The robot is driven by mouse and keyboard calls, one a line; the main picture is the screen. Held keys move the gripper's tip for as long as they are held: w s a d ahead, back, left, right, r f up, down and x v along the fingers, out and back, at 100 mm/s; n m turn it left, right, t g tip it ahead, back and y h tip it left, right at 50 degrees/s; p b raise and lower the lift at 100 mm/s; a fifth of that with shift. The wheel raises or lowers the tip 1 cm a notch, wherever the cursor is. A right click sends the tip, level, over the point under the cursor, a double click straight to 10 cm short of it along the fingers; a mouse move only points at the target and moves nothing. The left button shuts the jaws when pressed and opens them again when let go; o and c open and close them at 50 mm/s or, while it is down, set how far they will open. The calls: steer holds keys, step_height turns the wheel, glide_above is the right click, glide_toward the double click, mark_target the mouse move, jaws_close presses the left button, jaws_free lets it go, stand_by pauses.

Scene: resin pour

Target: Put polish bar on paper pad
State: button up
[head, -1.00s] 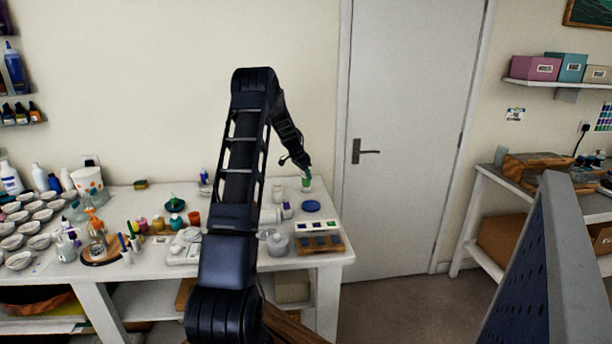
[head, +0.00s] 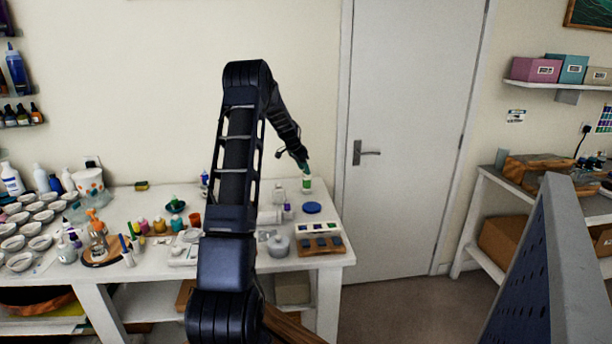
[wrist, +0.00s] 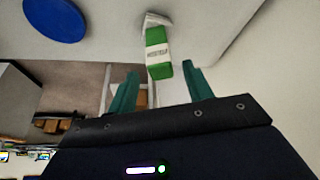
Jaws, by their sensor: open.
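The polish bar looks like a green block with a white label and a white end, in the wrist view (wrist: 158,55). In the head view it stands near the table's back right corner (head: 307,184). My gripper (wrist: 160,72) is open, with its two teal fingers on either side of the bar's near green end in the picture. A gap shows between each finger and the bar. In the head view my gripper (head: 305,167) is just above the bar. I cannot pick out the paper pad with certainty.
A round blue disc (head: 312,208) lies on the table (head: 345,250) in front of the bar; it also shows in the wrist view (wrist: 55,18). A wooden tray with dark squares (head: 320,246) and a lidded grey pot (head: 278,246) stand near the front edge. The door is right of the table.

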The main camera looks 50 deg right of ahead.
steer(key=w+a+r+n+t, duration=0.15)
steer(key=w+a+r, duration=0.25)
steer(key=a+r, duration=0.55)
steer(key=w+a+r+n+t, duration=0.1)
steer(key=w+a+r+n, duration=0.25)
steer(key=a+r, duration=0.65)
steer(key=a+r+n+t+y, duration=0.1)
steer(key=a+r+n, duration=0.15)
steer(key=a, duration=1.05)
steer(key=a+r+n+t, duration=0.1)
steer(key=a+n, duration=0.2)
steer(key=a, duration=1)
steer(key=s+a+r+n+t+y, duration=0.1)
steer(key=s+a+n, duration=0.3)
steer(key=a, duration=0.5)
steer(key=s+a+n+y, duration=0.1)
steer(key=s+a+n, duration=0.1)
steer(key=s+a, duration=0.6)
steer(key=s+a+f+n, duration=0.2)
steer(key=s+a+n, duration=0.1)
steer(key=s+a, duration=0.2)
steer(key=s+a+f+n+y, duration=0.1)
steer(key=s+a+f+n, duration=0.1)
steer(key=a, duration=0.5)
steer(key=s+n+t, duration=0.1)
steer(key=s, duration=0.1)
steer(key=shift+s+a+f, duration=0.15)
steer(key=shift+s+f, duration=0.05)
steer(key=shift+s, duration=0.15)
